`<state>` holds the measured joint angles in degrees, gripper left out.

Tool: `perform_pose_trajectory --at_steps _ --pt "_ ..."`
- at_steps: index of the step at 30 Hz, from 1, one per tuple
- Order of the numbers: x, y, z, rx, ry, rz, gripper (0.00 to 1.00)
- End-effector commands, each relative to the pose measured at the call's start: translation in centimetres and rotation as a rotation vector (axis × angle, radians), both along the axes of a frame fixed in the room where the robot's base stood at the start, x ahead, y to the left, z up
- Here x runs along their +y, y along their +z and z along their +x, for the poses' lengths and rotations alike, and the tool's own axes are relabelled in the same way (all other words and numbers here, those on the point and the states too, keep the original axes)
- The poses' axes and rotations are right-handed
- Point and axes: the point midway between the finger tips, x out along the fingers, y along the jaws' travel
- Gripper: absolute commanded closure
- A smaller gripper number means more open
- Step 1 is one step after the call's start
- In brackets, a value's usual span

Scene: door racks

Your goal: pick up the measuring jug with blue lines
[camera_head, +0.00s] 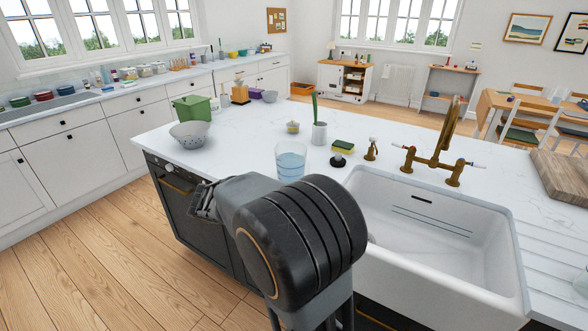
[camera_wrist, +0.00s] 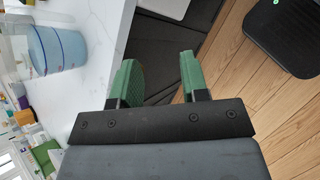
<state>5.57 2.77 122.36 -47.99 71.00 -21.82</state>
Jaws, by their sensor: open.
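The measuring jug (camera_head: 290,160) is clear with blue lines and stands upright on the white island counter, left of the sink. My arm covers a little of its lower front in the head view. My gripper (camera_head: 204,200) is off the counter's front edge, left of the jug in the head view. In the wrist view its green fingers (camera_wrist: 158,75) are apart with nothing between them, clear of the jug.
The white counter (camera_head: 245,150) also bears a grey colander (camera_head: 191,135), a green box (camera_head: 194,109), a white pot with a green plant (camera_head: 319,132), a sponge (camera_head: 342,147) and a brass tap (camera_head: 433,160). A white sink (camera_head: 440,235) lies right of the jug. Wooden floor (camera_head: 90,250) is open at left.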

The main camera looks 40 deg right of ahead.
Motion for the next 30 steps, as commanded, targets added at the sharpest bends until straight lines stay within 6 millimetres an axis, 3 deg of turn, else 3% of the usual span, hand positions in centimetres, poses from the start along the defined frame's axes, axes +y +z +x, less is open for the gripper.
perform_pose_trajectory --at_steps 3,6,13,18,30 --pt "-4.5 -0.7 3.1 0.249 0.113 -0.201 0.59" --pt "-7.2 -1.0 5.5 0.423 0.19 -0.343 0.59" --pt "-10.4 -1.9 9.3 0.677 0.295 -0.554 0.59" --pt "-12.2 -2.1 10.2 0.746 0.318 -0.614 0.59" --pt "-18.6 -2.1 9.4 0.754 0.323 -0.621 0.59"
